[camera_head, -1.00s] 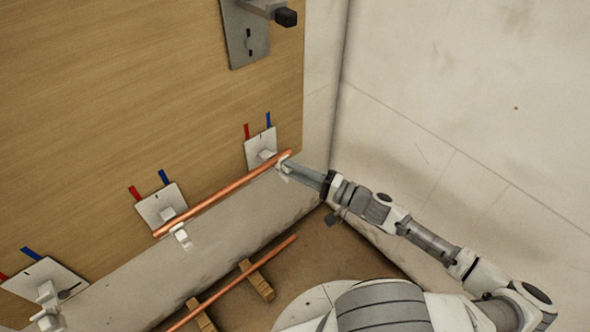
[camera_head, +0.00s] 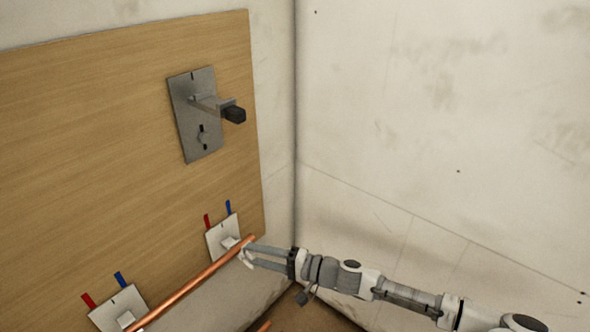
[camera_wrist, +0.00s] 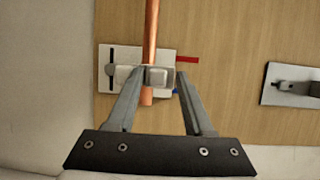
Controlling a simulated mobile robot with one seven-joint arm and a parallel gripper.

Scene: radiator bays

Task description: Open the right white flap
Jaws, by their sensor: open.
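The right white plate (camera_head: 217,244) is on the wooden board, with a red and a blue tab above it in the head view. A small white flap (camera_wrist: 156,75) on its mount crosses the end of a copper pipe (camera_head: 195,281). The plate (camera_wrist: 166,57) also shows in the wrist view. My gripper (camera_head: 246,257) is open at the pipe's right end. In the wrist view its fingertips (camera_wrist: 163,72) are on either side of the flap. I cannot tell whether either finger touches it.
A second white plate (camera_head: 117,308) with red and blue tabs is at lower left, along the same pipe. A grey metal plate (camera_head: 192,132) with a black-tipped handle (camera_head: 234,114) is higher on the board. The white side wall (camera_head: 440,120) is close on the right.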

